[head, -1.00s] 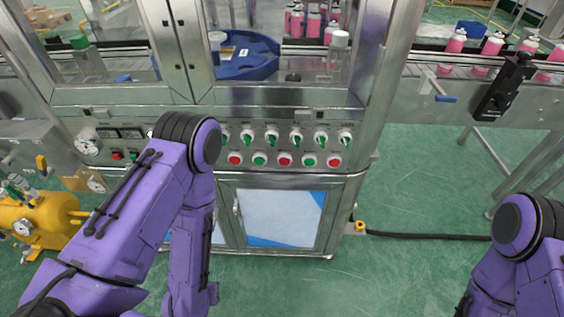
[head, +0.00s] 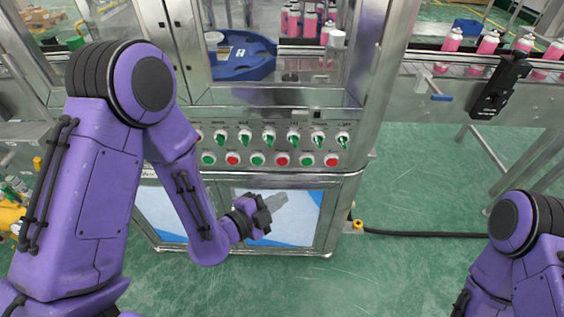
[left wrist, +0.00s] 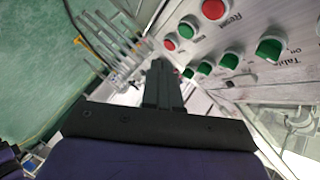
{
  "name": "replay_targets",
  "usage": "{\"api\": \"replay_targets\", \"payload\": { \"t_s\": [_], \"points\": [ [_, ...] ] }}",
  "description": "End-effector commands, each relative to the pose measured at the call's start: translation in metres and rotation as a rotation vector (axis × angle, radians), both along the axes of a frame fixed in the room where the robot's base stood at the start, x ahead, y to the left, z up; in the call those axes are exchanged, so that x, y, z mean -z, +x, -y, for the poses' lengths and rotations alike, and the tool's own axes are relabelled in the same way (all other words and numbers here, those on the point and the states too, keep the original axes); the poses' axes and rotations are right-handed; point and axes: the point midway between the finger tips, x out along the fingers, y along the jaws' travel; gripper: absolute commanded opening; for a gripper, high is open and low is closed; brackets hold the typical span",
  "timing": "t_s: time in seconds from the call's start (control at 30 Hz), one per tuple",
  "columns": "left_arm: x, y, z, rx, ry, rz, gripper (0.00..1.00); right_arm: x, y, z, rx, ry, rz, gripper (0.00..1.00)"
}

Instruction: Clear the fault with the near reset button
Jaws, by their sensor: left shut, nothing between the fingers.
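The front control panel (head: 270,146) carries a lower row of round red and green buttons, such as a red button (head: 282,160), under a row of green switches (head: 268,138). In the left wrist view, a red button (left wrist: 213,9) has a label beside it that seems to read Reset. I cannot tell which button in the head view it matches. My left gripper (head: 283,200) is shut and empty, below the button row and in front of the cabinet door. Its shut fingers (left wrist: 162,85) also show in the wrist view, apart from the buttons. My right gripper is out of view.
The machine's cabinet door (head: 300,215) is below the panel. A blue round table (head: 240,60) is behind the window. A conveyor with pink cans (head: 487,42) runs right. A black cable (head: 420,234) crosses the green floor, which is otherwise clear at right.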

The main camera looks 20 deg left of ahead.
Motion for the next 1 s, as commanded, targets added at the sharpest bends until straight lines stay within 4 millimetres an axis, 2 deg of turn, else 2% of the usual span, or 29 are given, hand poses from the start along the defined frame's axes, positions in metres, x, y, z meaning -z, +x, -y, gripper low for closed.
{"api": "replay_targets", "payload": {
  "t_s": [0.17,0.5,0.6,0.8,1.0],
  "points": [
    [-0.002,0.012,-0.004,-0.004,-0.002,0.001,0.00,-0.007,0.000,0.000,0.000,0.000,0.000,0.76],
    [-0.002,0.060,-0.018,-0.003,0.000,-0.001,0.00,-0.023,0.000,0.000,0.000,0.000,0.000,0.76],
    [0.001,0.071,-0.021,-0.002,0.001,0.001,0.00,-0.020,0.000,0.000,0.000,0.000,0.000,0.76],
    [0.001,0.083,-0.025,-0.003,0.000,-0.002,0.00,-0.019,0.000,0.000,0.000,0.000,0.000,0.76],
    [0.001,0.084,-0.025,-0.002,0.000,-0.003,0.00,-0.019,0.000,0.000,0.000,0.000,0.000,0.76]
  ]
}}
